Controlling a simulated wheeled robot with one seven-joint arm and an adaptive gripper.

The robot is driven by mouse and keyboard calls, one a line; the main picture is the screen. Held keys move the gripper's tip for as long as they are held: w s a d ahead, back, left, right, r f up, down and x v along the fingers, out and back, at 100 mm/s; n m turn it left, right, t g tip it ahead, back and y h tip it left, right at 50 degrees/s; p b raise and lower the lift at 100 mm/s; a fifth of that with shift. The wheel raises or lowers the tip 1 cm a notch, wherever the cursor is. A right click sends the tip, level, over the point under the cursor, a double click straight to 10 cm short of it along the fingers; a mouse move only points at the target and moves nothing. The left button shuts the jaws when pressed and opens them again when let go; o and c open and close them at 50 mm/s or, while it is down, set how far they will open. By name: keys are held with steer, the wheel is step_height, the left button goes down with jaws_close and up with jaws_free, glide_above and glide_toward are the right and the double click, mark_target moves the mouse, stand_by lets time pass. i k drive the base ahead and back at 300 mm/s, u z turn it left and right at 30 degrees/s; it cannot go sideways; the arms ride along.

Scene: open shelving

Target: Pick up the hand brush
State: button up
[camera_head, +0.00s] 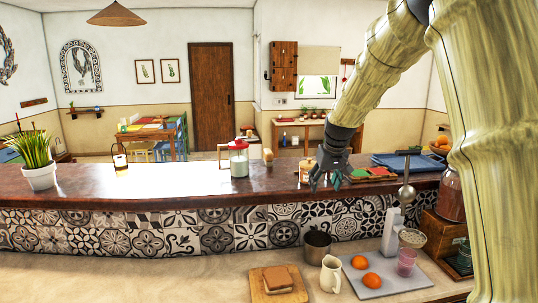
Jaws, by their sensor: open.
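My gripper (325,183) hangs at the end of my arm over the right part of the dark raised counter (110,184), fingers pointing down. Its fingers are apart, and I see nothing held between them. I cannot make out a hand brush for certain. A small light-brown object (305,170) stands just left of my gripper, partly close behind it; its shape is too small to tell. Another small tan object (268,157) stands farther left, beside a glass jar with a red lid (238,160).
A cutting board with red and green pieces (372,174) and a blue tray (405,161) lie right of my gripper. Below are a metal pot (317,247), a white pitcher (331,273), oranges (372,280) and a juicer (391,232). The counter's left-middle is mostly clear.

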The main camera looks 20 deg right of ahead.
mark_target(268, 154)
steer(key=u, duration=0.05)
steer(key=i, duration=1.6)
